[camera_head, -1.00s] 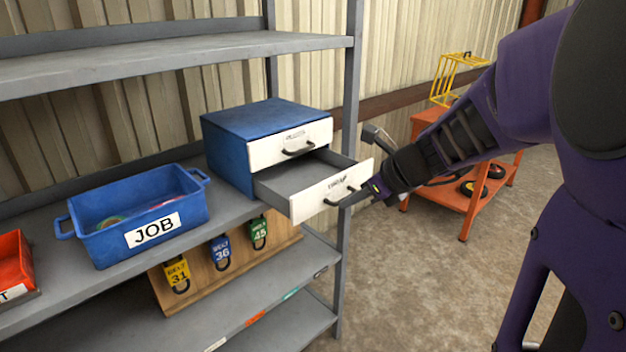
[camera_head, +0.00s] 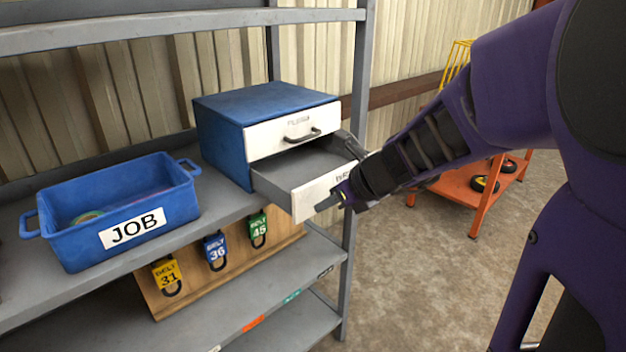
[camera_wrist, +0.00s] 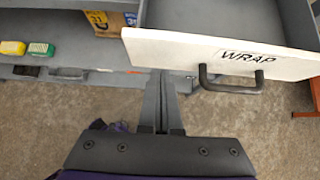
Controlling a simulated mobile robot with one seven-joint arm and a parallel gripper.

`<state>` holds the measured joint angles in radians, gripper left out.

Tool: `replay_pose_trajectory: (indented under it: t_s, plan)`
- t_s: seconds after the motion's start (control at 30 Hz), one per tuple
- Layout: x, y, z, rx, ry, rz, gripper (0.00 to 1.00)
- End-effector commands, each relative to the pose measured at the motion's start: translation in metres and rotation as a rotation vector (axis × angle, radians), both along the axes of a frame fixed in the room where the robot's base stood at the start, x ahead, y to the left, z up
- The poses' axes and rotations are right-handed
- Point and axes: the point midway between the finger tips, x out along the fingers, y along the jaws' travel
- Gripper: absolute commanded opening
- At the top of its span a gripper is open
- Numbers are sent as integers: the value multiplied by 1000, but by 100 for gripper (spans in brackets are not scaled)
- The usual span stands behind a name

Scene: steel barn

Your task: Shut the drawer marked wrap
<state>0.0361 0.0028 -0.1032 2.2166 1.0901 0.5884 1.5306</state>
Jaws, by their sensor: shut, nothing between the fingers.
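The drawer marked WRAP (camera_wrist: 248,57) is the lower drawer of a blue two-drawer cabinet (camera_head: 222,130) on the shelf. It stands pulled out, with its grey inside showing in the head view (camera_head: 300,168). Its white front has a dark bar handle (camera_wrist: 231,80), seen in the wrist view. My gripper (camera_wrist: 160,80) is shut and empty, with its fingertips at the lower edge of the drawer front, left of the handle. In the head view my gripper (camera_head: 328,203) covers part of the front and the handle. I cannot tell whether the fingertips touch it.
The upper drawer (camera_head: 292,132) is closed. A blue JOB bin (camera_head: 85,240) stands on the shelf to the left. Belt tags hang on a wooden board (camera_head: 200,272) below. A shelf post (camera_head: 352,240) stands close by the drawer. An orange cart (camera_head: 478,200) is behind my arm.

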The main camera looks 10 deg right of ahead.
Motion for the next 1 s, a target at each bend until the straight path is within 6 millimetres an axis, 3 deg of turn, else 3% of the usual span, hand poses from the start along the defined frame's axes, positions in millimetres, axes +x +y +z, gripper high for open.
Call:
replay_pose_trajectory:
  t_s: [0.67, 0.87, 1.0]
  plan:
    - [0, 7, 0, 0, 0, -1, 0]
    - [19, 22, 2, 1, 2, 1, 0]
    - [44, 40, 3, 0, 2, 1, 0]
